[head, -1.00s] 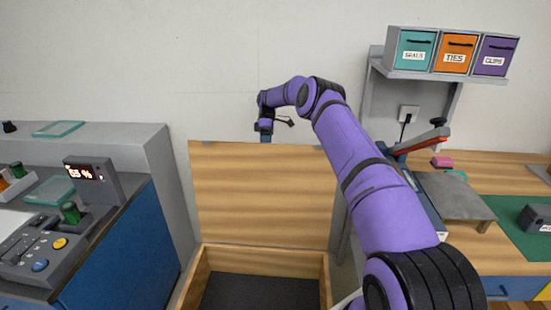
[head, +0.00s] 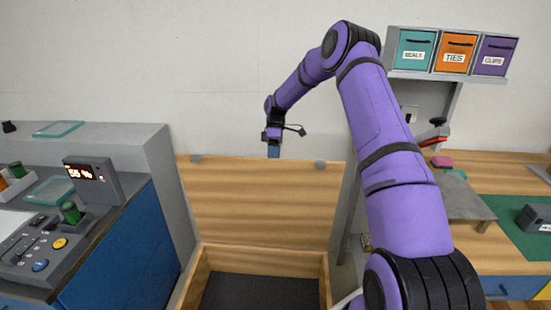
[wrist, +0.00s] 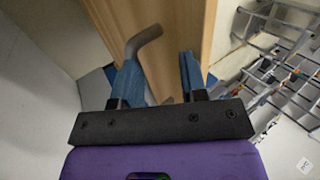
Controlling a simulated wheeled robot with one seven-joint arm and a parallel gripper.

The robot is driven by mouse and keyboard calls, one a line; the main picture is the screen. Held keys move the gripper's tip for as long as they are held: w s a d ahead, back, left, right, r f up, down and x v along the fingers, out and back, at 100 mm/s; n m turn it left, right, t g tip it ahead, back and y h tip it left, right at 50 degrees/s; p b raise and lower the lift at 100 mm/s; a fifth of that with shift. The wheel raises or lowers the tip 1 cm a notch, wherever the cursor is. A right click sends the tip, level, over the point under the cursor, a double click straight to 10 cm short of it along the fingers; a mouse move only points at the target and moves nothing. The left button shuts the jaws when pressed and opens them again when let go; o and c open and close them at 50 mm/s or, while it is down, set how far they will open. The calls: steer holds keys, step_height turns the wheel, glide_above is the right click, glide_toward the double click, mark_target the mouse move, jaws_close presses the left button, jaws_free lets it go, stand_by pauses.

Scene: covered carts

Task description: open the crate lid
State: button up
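The wooden crate (head: 325,280) stands open at bottom centre, its dark inside showing. Its wooden lid (head: 260,205) is raised at the back edge and tilts somewhat toward me. Two small grey pieces show at the lid's top edge. My gripper (head: 273,152) is at the lid's top edge, pointing down behind it, its tips partly hidden. In the wrist view my gripper (wrist: 160,78) has its blue fingers apart, with the wooden lid (wrist: 180,30) beyond them.
A blue-sided cabinet (head: 120,240) with a control panel stands left of the crate. A wooden workbench (head: 500,170) is on the right, below a shelf with labelled bins (head: 454,52). The wall is close behind the lid.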

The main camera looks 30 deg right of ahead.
steer(key=shift+s+a+r, duration=0.1)
steer(key=shift+s+a, duration=0.15)
steer(key=shift+s, duration=0.75)
